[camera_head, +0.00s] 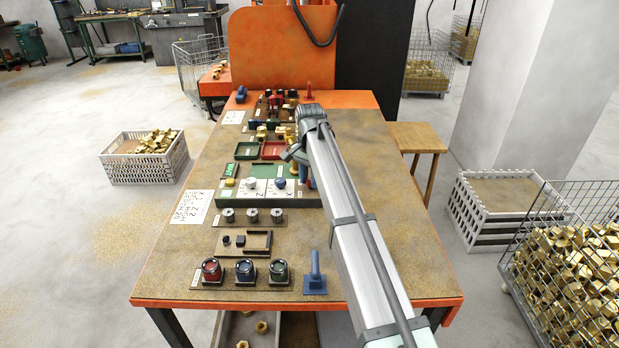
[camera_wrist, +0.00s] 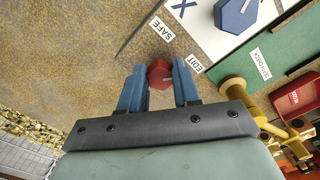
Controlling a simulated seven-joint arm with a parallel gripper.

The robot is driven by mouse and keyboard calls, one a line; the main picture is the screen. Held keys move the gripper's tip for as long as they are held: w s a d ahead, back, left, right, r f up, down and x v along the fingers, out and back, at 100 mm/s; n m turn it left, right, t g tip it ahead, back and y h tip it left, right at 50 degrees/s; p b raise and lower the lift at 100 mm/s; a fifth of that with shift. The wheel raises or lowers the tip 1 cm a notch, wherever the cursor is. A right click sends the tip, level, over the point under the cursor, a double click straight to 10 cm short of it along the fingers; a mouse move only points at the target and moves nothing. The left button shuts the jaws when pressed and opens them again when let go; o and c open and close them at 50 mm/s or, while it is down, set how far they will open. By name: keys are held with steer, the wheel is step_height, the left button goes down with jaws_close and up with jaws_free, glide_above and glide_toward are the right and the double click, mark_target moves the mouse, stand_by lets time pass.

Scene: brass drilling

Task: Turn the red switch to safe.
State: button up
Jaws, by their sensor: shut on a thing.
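The red switch (camera_wrist: 159,76) is a hexagonal knob between the two blue fingers of my gripper (camera_wrist: 160,71) in the wrist view. The fingers are shut on it from both sides. A small pale mark on the knob points right, roughly to the EDIT side. The SAFE label (camera_wrist: 161,29) lies above the knob in the wrist view, and the EDIT label (camera_wrist: 197,64) lies to its right.
A blue hexagonal knob (camera_wrist: 236,14) on a white plate stands close by in the wrist view. Brass parts (camera_wrist: 262,115) and a red tray (camera_wrist: 299,97) lie to the right. In the head view, a blue upright handle (camera_head: 315,273) stands near the table's front edge. The table's right side is clear.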

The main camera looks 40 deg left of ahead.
steer(key=c, duration=0.4)
steer(key=shift+o, duration=0.2)
steer(key=n, duration=0.3)
steer(key=shift+d+n, duration=0.1)
steer(key=shift+n, duration=0.3)
steer(key=n, duration=0.3)
steer(key=shift+w+d+n, duration=0.1)
steer(key=shift+n, duration=0.3)
steer(key=n, duration=0.6)
steer(key=shift+w, duration=0.15)
steer(key=shift+n, duration=0.3)
steer(key=o, duration=1.1)
steer(key=shift+c, duration=0.2)
